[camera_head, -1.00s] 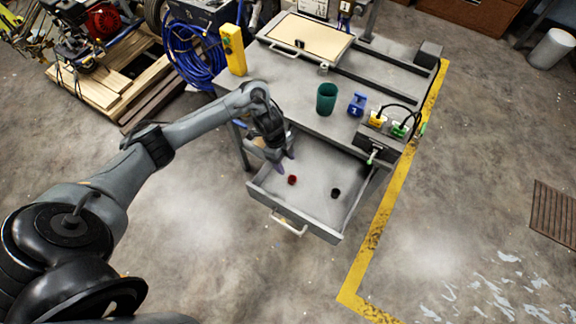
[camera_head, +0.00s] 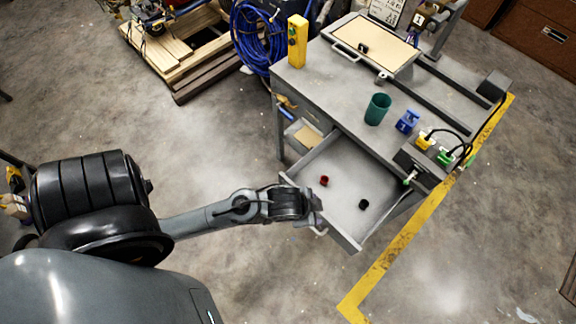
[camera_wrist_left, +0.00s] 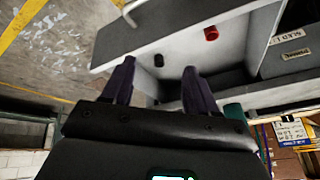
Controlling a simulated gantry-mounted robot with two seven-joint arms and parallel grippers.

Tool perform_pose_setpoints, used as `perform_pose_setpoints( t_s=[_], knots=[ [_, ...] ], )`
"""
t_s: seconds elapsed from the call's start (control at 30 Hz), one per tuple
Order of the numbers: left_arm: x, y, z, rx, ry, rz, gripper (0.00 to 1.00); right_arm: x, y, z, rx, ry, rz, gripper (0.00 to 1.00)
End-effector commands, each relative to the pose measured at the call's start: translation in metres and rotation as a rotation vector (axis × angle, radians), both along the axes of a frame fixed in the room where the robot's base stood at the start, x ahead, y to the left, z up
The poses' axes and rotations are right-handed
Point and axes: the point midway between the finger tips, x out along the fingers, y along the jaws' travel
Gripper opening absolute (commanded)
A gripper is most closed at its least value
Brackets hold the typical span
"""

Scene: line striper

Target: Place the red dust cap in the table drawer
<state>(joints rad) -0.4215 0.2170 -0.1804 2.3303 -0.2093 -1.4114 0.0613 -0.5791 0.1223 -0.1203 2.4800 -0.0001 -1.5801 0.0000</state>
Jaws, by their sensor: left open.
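The table drawer (camera_head: 338,172) is pulled out, its inside visible. The red dust cap (camera_head: 324,181) lies on the drawer floor, toward its left side in the head view. It also shows in the wrist view (camera_wrist_left: 211,33). A black cap (camera_head: 363,204) lies in the same drawer, apart from the red one. My left gripper (camera_head: 319,222) is at the drawer's front, by the handle. Its two fingers (camera_wrist_left: 157,68) are spread apart with nothing held between them. The drawer handle (camera_wrist_left: 131,10) shows beyond the fingers in the wrist view. My right gripper is not in view.
The table top holds a green cup (camera_head: 377,109), a blue block (camera_head: 407,122), a yellow box (camera_head: 298,42) and a cabled connector unit (camera_head: 430,160). Another compartment (camera_head: 304,135) is left of the drawer. The floor in front is clear.

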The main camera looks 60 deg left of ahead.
Motion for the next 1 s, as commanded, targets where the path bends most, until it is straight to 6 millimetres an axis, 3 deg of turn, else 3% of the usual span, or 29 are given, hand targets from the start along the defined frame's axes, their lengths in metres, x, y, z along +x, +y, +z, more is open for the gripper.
perform_pose_setpoints(
  t_s=[0.03, 0.1, 0.3, 0.73, 0.87, 1.0],
  knots=[
    [-0.019, 0.006, 0.004, -0.024, 0.043, 0.07, 0.58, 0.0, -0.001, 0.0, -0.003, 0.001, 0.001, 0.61],
    [-0.038, 0.015, 0.008, -0.046, 0.089, 0.144, 0.58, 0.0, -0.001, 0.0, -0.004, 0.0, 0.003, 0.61],
    [-0.064, 0.025, 0.014, -0.078, 0.158, 0.244, 0.58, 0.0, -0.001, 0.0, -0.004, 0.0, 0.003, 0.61],
    [-0.065, 0.026, 0.02, -0.079, 0.16, 0.248, 0.58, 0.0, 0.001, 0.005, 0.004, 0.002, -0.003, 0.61],
    [-0.065, 0.026, 0.034, -0.079, 0.16, 0.248, 0.58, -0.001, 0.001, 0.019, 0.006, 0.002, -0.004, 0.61],
    [-0.065, 0.026, 0.063, -0.079, 0.16, 0.248, 0.58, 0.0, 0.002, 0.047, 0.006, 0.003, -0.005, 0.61]
  ],
)
